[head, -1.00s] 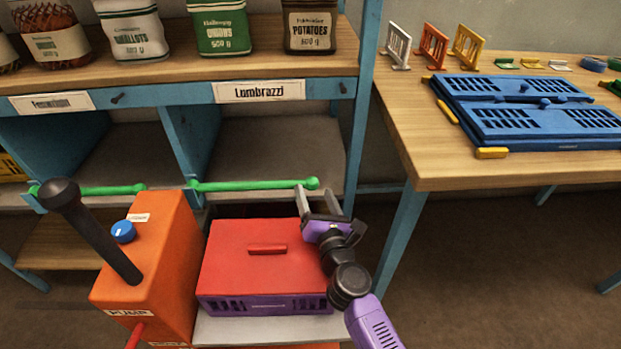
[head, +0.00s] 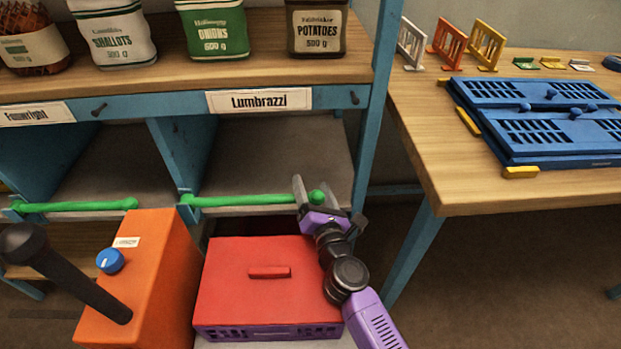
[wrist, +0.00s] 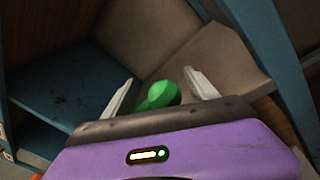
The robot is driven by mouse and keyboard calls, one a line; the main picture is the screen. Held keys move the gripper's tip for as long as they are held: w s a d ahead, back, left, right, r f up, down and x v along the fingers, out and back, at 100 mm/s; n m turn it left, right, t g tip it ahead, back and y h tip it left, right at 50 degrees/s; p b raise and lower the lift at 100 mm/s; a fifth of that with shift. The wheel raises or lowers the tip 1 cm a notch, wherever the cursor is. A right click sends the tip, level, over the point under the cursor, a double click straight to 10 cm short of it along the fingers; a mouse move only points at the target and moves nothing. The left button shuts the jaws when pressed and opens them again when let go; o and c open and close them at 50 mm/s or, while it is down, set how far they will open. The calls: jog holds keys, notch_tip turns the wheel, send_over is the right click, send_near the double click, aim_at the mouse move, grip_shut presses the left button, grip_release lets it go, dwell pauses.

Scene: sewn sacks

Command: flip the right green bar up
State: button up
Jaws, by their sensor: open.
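The right green bar (head: 245,199) lies level across the front of the bay under the "Lumbrazzi" label, its round knob at the right end. My gripper (head: 314,190) is open at that knob, with one finger on each side in the head view. In the wrist view the bar's green knob (wrist: 162,96) shows between the two pale fingertips (wrist: 160,90). I cannot tell whether the fingers touch it. The left green bar (head: 75,206) lies level across the bay to the left.
A red-lidded purple crate (head: 265,290) stands below the right bar, beside my arm. An orange pump (head: 150,275) with a black lever is to its left. Sacks stand on the shelf (head: 180,88) above. A table (head: 440,170) with a blue panel is at the right.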

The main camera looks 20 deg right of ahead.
jog(key=shift+c, duration=0.2)
jog(key=shift+w, duration=0.1)
jog(key=c, duration=0.4)
jog(key=shift+d, duration=0.1)
grip_shut()
